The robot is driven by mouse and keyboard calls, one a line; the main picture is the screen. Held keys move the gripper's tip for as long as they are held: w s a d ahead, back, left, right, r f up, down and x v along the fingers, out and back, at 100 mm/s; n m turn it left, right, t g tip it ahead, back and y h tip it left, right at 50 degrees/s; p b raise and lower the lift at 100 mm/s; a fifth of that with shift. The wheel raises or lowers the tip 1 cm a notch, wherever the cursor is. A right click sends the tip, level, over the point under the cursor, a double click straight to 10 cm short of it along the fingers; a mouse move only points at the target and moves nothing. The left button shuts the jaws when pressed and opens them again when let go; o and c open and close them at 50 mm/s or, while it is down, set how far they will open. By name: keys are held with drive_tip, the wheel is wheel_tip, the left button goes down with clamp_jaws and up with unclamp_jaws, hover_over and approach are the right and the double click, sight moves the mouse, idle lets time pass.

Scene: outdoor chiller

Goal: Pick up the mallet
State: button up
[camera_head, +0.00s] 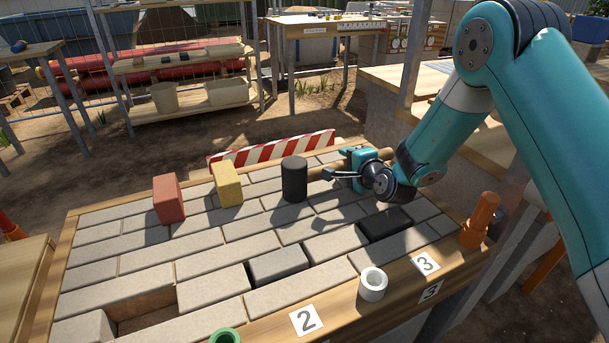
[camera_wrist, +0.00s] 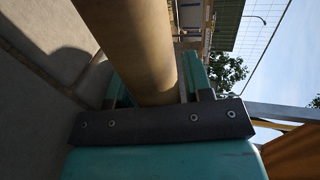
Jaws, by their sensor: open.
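The mallet has a black cylindrical head (camera_head: 294,180) standing upright on the paving stones. Its pale wooden handle (camera_head: 316,173) sticks out sideways to the right, toward and behind my gripper. My gripper (camera_head: 339,165) is open at the handle, right of the head, its fingers pointing left. In the wrist view the handle (camera_wrist: 135,45) is large and runs down from the top between the jaws (camera_wrist: 155,90). I cannot tell whether the fingers touch it. The mallet head is not visible in the wrist view.
A red brick (camera_head: 168,199) and a yellow brick (camera_head: 227,184) stand left of the mallet. A red-white striped barrier (camera_head: 270,149) lies behind. A white ring (camera_head: 373,284) and an orange piece (camera_head: 480,220) sit on the front wooden edge. The paving has an open gap (camera_head: 146,309) at front left.

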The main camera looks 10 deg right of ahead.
drive_tip(key=shift+r, duration=0.15)
clamp_jaws()
wheel_tip(320, 180, up, 20)
drive_tip(key=p, duration=0.4)
drive_tip(key=shift+c, duration=1.4)
unclamp_jaws()
clamp_jaws()
drive_tip(key=shift+r+p, duration=0.1)
drive_tip(key=shift+p, duration=0.2)
